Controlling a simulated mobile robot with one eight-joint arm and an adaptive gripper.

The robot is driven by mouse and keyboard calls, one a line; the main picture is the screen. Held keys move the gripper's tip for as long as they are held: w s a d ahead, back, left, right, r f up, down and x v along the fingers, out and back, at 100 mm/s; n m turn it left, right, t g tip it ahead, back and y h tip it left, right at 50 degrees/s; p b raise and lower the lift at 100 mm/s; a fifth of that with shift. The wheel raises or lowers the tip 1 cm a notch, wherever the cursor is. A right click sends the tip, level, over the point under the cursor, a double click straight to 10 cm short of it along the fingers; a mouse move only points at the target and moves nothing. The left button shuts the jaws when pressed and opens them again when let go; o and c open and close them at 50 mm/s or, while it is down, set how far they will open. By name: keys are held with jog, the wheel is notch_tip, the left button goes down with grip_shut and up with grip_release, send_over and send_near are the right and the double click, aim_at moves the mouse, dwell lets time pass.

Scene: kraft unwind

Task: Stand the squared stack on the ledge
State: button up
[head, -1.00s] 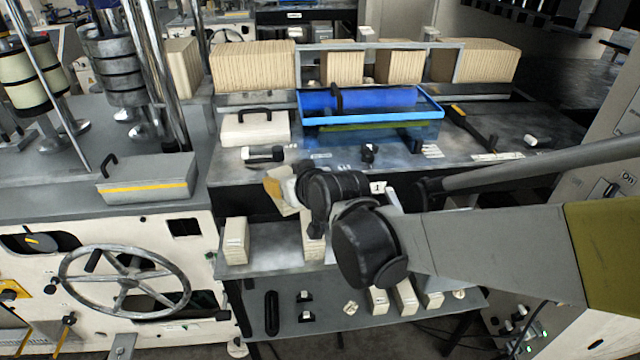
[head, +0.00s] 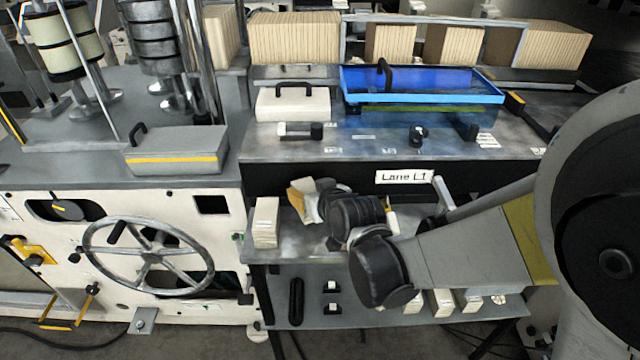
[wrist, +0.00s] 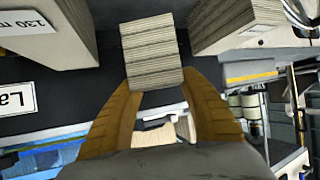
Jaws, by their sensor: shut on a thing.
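My gripper (wrist: 157,84) is shut on a squared stack (wrist: 155,50) of thin layered sheets, held between the two yellow-brown fingers in the wrist view. A cream stack (head: 265,222) stands upright at the ledge's left end, left of my gripper. In the wrist view, one block with a label (wrist: 45,35) and another layered block (wrist: 235,22) flank the held stack. Whether the held stack touches the ledge cannot be told.
The Lane L1 sign (head: 404,177) is on the dark front above the ledge. A lower shelf (head: 312,310) holds small blocks, partly hidden by my arm. A blue tray (head: 425,88) and a white handled box (head: 293,103) are on the bench above. A handwheel (head: 148,258) is left.

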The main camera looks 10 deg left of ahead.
notch_tip(320, 180, down, 4)
jog(key=shift+f+b, duration=0.2)
jog(key=shift+b, duration=0.7)
jog(key=shift+r, duration=0.15)
jog(key=o, duration=0.9)
jog(key=shift+f, duration=0.25)
jog(key=o, duration=0.4)
jog(key=shift+r, duration=0.1)
